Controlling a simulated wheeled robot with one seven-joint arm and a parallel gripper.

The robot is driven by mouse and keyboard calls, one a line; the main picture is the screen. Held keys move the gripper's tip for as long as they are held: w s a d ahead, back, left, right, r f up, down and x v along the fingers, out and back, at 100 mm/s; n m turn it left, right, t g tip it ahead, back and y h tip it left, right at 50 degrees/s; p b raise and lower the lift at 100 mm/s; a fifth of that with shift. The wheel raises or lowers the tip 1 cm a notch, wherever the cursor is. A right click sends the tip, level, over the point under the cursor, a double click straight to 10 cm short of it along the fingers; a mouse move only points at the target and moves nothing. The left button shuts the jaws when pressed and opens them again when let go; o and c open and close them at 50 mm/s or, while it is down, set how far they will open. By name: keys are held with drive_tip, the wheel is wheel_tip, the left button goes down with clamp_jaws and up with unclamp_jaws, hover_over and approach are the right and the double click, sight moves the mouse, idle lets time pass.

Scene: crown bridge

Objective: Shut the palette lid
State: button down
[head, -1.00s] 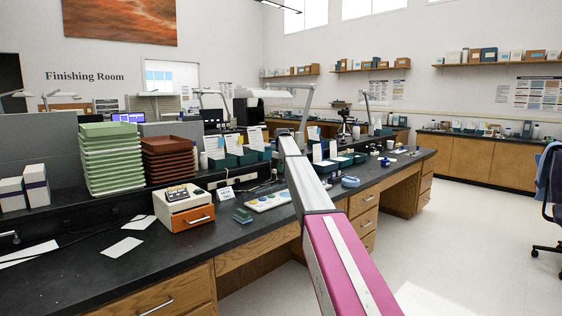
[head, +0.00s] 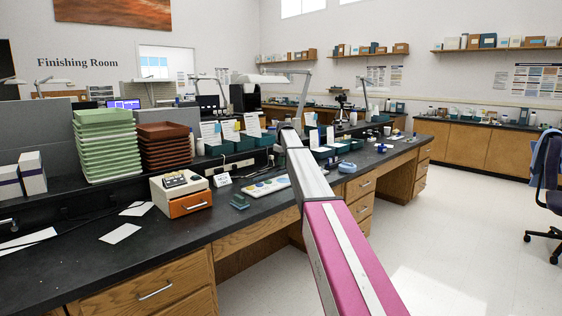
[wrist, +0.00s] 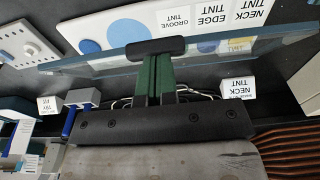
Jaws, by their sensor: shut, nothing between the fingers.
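The palette (head: 262,188) is a pale tray with coloured round wells on the dark bench, partly behind my arm in the head view. In the wrist view its white surface (wrist: 95,22) carries blue round wells and tint labels. A clear, bluish sheet (wrist: 255,45), which looks like the lid, crosses that view in front of the labels. My gripper (wrist: 154,58) has green fingers, closed together with nothing between them. Its tips end at a dark rounded bar over the sheet; I cannot tell whether they touch it. The gripper is hidden in the head view.
Green trays (head: 103,145) and brown trays (head: 164,150) are stacked behind. Teal bins (head: 247,142) with cards line the back.

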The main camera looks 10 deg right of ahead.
drive_tip(key=s+f+t+y, duration=0.1)
drive_tip(key=f, duration=0.1)
drive_tip(key=s+d+f+t+y, duration=0.1)
drive_tip(key=f, duration=0.1)
drive_tip(key=s+d+f+t+y, duration=0.1)
drive_tip(key=f, duration=0.1)
drive_tip(key=shift+s+d+f+t, duration=0.2)
drive_tip(key=shift+s+f+t, duration=0.15)
drive_tip(key=shift+t, duration=0.05)
drive_tip(key=shift+d+f, duration=0.15)
drive_tip(key=shift+f, duration=0.85)
drive_tip(key=a+v, duration=0.1)
drive_tip(key=v, duration=1.2)
drive_tip(key=s+a+f+m+g+h, duration=0.1)
drive_tip(key=s+a+f+m, duration=0.1)
drive_tip(key=s+f, duration=0.95)
drive_tip(key=s+a+f+m+g+h, duration=0.1)
drive_tip(key=s+a+f+m, duration=0.1)
drive_tip(key=s+f, duration=0.95)
drive_tip(key=s+f+m+g, duration=0.1)
drive_tip(key=s+f, duration=0.3)
drive_tip(key=s, duration=0.4)
drive_tip(key=s+f+m+g+h, duration=0.1)
drive_tip(key=s+f, duration=0.4)
drive_tip(key=s, duration=0.3)
drive_tip(key=s+a+f+m, duration=0.1)
drive_tip(key=s+f, duration=0.3)
drive_tip(key=s, duration=0.4)
drive_tip(key=shift+f+g+h, duration=0.3)
drive_tip(key=shift+f+g, duration=0.1)
